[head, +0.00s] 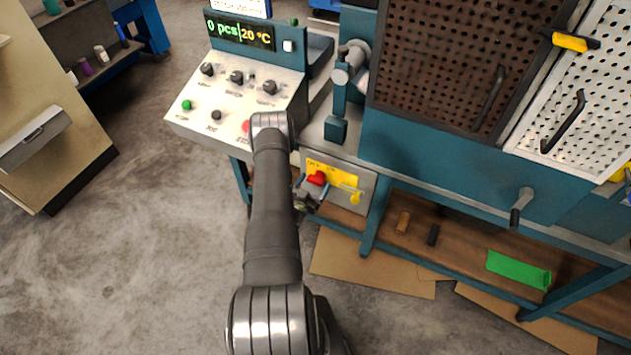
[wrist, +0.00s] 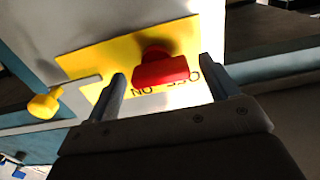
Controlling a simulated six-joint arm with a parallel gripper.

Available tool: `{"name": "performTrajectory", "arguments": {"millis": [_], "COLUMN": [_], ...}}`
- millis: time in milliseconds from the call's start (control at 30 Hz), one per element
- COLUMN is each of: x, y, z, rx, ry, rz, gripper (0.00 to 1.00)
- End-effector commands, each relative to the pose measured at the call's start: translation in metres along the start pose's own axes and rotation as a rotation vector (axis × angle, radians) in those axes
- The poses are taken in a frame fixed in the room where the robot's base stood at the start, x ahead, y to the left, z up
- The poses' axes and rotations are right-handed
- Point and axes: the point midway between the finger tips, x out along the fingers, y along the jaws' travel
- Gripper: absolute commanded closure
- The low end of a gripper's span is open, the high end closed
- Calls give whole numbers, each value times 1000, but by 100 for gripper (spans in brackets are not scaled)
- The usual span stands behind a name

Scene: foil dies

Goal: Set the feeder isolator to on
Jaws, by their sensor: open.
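The feeder isolator is a red rotary handle (head: 317,179) on a yellow plate (head: 345,177) on the grey front panel below the bench. In the wrist view the red handle (wrist: 162,69) lies roughly crosswise, with lettering on the yellow plate (wrist: 95,60) around it, partly covered and seen upside down. My gripper (head: 311,187) is in front of the isolator. In the wrist view my gripper (wrist: 163,72) is open, one finger on each side of the handle, with gaps showing. I cannot tell how deep the fingers reach.
A yellow padlock-like piece (head: 355,197) hangs beside the plate, close to my gripper; it also shows in the wrist view (wrist: 45,103). The sloped control console (head: 235,100) stands above left. A blue bench leg (head: 376,213) is to the right.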

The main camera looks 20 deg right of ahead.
Motion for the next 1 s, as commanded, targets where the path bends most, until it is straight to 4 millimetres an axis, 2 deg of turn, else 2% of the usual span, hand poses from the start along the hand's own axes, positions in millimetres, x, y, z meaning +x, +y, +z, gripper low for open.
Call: {"name": "performTrajectory", "arguments": {"millis": [167, 467, 567, 700, 1000], "x": [15, 18, 18, 18, 17], "y": [0, 0, 0, 0, 0], "z": [0, 0, 0, 0, 0], "rx": [-1, -1, -1, -1, 26], "ry": [0, 0, 0, 0, -1], "rz": [0, -1, -1, -1, -1], "gripper": [20, 20, 36, 63, 65]}}
